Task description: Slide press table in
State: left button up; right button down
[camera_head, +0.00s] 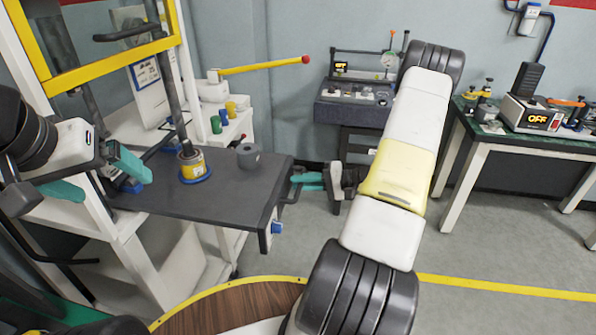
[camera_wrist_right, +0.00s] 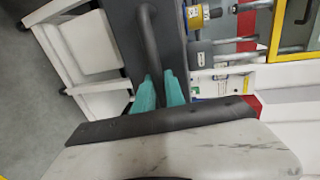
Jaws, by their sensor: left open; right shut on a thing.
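The dark grey press table (camera_head: 215,200) extends out of the white press frame at the left in the head view. A handle (camera_head: 292,188) sticks out at its right end. My right gripper (camera_head: 300,183), with teal fingers, is shut on this handle. The right wrist view shows the teal fingers (camera_wrist_right: 160,90) on either side of the dark handle bar (camera_wrist_right: 150,40). My left gripper (camera_head: 98,178) is open and empty at the left, by the press frame.
The press frame has yellow guard bars (camera_head: 100,50) above the table. A yellow lever with a red knob (camera_head: 265,66) reaches right behind it. A green workbench (camera_head: 535,138) stands at the right. The floor between is clear.

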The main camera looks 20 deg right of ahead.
aim_at(219, 168)
jog(key=r+x, duration=0.3)
jog(key=x, duration=1.3)
jog(key=a+r+x, duration=0.1)
jog(key=r+x, duration=0.3)
jog(key=x, duration=1.3)
jog(key=shift+w+a, duration=0.3)
jog(key=c, duration=1.5)
grip_release()
jog(key=shift+a, duration=0.15)
jog(key=shift+o, duration=0.5)
jog(key=shift+w, duration=0.1)
jog(key=v, duration=0.8)
